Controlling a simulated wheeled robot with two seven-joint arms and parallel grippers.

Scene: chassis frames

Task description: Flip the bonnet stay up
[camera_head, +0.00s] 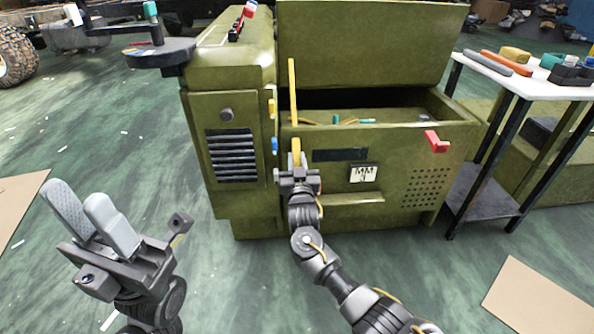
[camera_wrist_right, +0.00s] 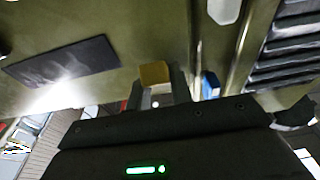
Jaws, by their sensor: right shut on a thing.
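The bonnet lid (camera_head: 370,45) stands raised above the open bay of the green chassis cabinet. A thin yellow rod, which looks like the bonnet stay (camera_head: 292,90), stands nearly upright at the left of the bay. My right gripper (camera_head: 297,160) is at the front panel just below it, shut on a yellow block (camera_head: 296,146). The block also shows between the fingertips in the right wrist view (camera_wrist_right: 154,73). I cannot tell whether the block and rod are joined. My left gripper (camera_head: 92,218) is open and empty, low at the left, away from the cabinet.
A red latch (camera_head: 436,141) sticks out at the front panel's right. A blue knob (camera_head: 274,146) is just left of my right gripper. A white-topped table (camera_head: 535,86) with tools stands at the right. A round dark tray (camera_head: 160,52) is at the upper left.

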